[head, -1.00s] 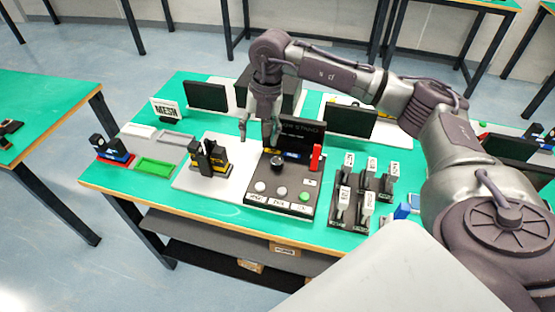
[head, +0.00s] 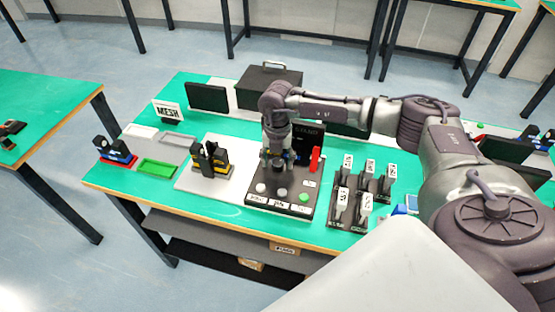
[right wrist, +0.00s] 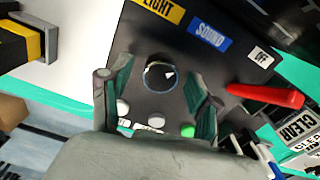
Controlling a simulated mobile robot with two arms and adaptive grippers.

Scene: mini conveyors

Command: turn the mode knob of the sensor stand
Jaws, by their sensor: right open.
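The sensor stand (head: 292,207) is a black panel on the green table, with a row of buttons at its front. Its round black mode knob (right wrist: 158,76) with a white pointer mark shows in the right wrist view. Yellow LIGHT (right wrist: 162,11), blue SOUND (right wrist: 210,35) and white OFF (right wrist: 261,58) labels lie around it. My right gripper (right wrist: 164,80) is open, with one finger on either side of the knob; I cannot tell whether they touch it. In the head view the right gripper (head: 277,160) is over the panel and largely hides the knob. My left gripper is out of view.
A red lever (head: 316,158) stands at the panel's right side. A rack of white-tagged pieces (head: 345,212) is further right. A black and yellow block (head: 209,160) stands to the left, near a green tray (head: 160,168). A dark screen (head: 207,97) stands behind.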

